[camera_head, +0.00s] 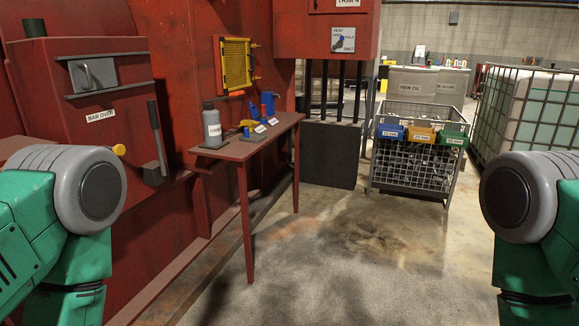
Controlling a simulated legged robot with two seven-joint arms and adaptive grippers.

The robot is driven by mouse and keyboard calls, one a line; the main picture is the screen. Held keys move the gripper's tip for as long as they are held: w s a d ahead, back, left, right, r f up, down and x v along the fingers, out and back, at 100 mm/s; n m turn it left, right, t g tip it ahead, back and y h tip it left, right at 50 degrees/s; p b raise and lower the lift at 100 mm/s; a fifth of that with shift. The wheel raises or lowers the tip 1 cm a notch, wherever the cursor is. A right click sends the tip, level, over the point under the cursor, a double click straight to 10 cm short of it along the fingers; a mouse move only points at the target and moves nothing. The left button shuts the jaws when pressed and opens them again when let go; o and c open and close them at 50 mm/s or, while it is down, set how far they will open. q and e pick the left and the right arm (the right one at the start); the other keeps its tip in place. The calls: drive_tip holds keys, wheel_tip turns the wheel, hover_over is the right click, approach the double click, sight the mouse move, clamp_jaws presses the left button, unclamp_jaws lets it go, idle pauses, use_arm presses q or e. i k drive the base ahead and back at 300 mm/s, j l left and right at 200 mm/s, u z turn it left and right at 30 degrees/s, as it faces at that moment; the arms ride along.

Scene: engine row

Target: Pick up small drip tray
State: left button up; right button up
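I cannot make out a small drip tray for certain in this view. Several small items stand on a narrow red table (235,150) against the red engine wall. Among them are a grey labelled bottle (212,127) and a blue container (269,104). Small yellow, blue and grey pieces with white labels sit between them, too small to tell apart. Green and grey parts of my two arms show at the lower left and lower right edges. Neither gripper is in view.
A wire cage (411,162) with blue (389,131), yellow (421,135) and green (455,139) bins on its front rim stands ahead right. A caged white tank (530,115) is at the right. The concrete floor (370,260) in front is clear.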

sight(247, 136)
drive_tip(key=i+u, duration=0.15)
drive_tip(key=i, duration=0.3)
drive_tip(key=i+l+u, duration=0.2)
drive_tip(key=i, duration=0.3)
drive_tip(key=i+l+u, duration=0.15)
drive_tip(key=i, duration=0.3)
drive_tip(key=i+l+u, duration=0.2)
drive_tip(key=i, duration=0.25)
